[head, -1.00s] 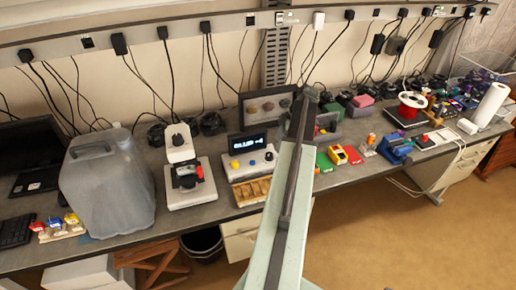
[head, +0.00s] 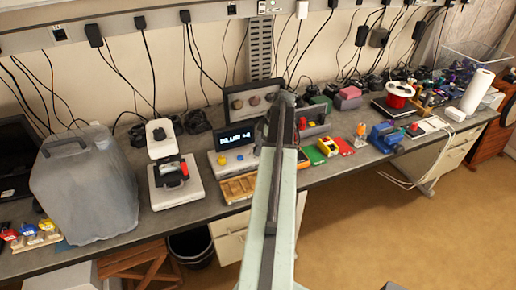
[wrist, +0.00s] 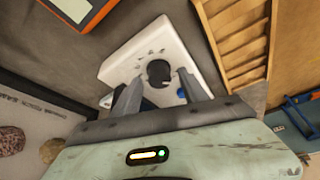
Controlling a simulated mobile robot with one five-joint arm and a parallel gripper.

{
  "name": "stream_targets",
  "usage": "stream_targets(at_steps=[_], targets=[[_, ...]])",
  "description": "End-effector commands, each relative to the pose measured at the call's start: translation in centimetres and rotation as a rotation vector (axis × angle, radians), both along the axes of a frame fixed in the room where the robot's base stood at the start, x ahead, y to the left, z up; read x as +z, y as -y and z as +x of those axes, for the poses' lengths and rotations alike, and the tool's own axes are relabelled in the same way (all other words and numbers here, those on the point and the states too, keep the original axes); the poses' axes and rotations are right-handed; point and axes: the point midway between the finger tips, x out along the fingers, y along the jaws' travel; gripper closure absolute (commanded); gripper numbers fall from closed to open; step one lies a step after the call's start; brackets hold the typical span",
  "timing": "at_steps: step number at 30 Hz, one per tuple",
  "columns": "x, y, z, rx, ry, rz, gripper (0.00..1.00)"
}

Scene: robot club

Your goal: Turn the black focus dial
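The black focus dial (wrist: 158,72) is a round knob on a white control box (wrist: 135,68), with small marks beside it, in the wrist view. My gripper (wrist: 160,90) is open, with one grey finger to each side just below the dial in the picture. Nothing is between the fingers that I can see, and I cannot tell whether either finger touches the dial. A blue part shows partly behind the fingers. In the head view the control box (head: 232,165) stands below a lit display (head: 237,135); my arm covers its right side, and I cannot make out the dial there.
A wooden tray (head: 238,188) lies in front of the control box. A white microscope (head: 175,185) and a large grey jug (head: 90,185) stand to the left. A display case (head: 252,100) is behind. Small coloured objects and a red spool (head: 399,92) are to the right.

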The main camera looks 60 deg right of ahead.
Motion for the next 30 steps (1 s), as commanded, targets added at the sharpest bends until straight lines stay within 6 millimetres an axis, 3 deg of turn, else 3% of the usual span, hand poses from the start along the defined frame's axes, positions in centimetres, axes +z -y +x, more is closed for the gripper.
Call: stream_targets(at_steps=[1,5,17,30], targets=[[0.03,-0.01,0.01,0.000,0.000,0.000,0.66],[0.02,-0.02,0.03,0.000,0.000,0.000,1.00],[0.02,-0.46,0.23,-0.066,0.000,0.002,1.00],[-0.01,-0.85,0.08,-0.426,-0.001,0.002,1.00]])
